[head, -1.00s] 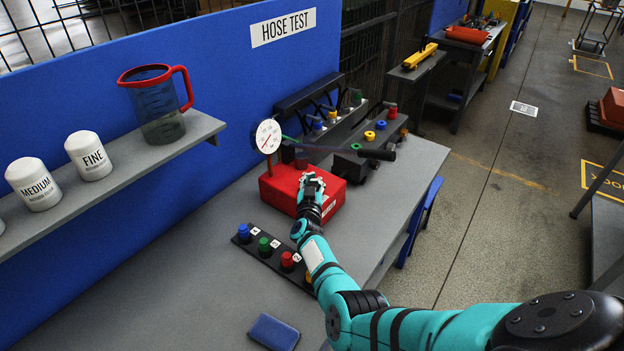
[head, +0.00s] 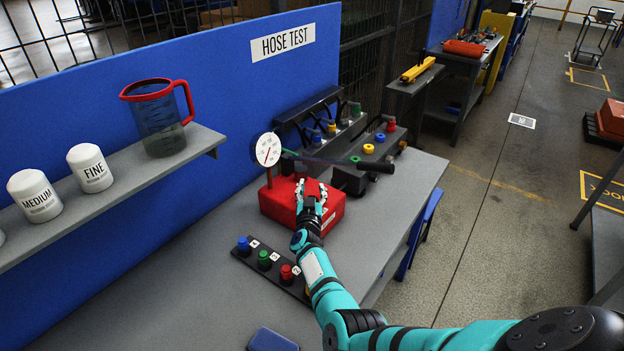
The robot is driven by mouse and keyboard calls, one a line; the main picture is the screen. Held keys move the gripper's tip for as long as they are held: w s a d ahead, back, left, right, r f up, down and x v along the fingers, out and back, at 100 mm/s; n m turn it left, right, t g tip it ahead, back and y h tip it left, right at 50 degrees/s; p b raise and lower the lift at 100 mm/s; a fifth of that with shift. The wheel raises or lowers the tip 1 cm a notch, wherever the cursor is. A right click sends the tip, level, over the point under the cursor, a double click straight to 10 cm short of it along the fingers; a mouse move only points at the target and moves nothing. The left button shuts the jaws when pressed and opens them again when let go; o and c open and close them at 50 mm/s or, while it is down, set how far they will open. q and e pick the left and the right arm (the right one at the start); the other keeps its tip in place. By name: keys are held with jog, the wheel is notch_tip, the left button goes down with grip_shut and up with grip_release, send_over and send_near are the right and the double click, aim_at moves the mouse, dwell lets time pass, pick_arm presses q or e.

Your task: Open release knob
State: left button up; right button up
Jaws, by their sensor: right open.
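A red box-shaped pump (head: 277,203) stands on the grey bench, with a round white dial gauge (head: 268,149) at its left back. A long dark lever with a black grip (head: 380,166) reaches to the right above it. My right gripper (head: 312,187) is at the front of the red pump, its fingers apart and pointing toward the pump. I see nothing between the fingers. I cannot make out a release knob; the gripper and wrist cover part of the pump's front. I cannot tell whether the fingers touch the pump. My left gripper is out of view.
A dark strip with blue, green and red knobs (head: 286,271) lies in front of the pump, partly behind my right arm. A dark fixture with coloured caps (head: 348,180) stands behind. A shelf (head: 130,181) holds a jug (head: 160,125) and white canisters. The bench's left part is clear.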

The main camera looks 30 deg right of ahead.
notch_tip(320, 180, up, 9)
jog(key=shift+f, duration=0.15)
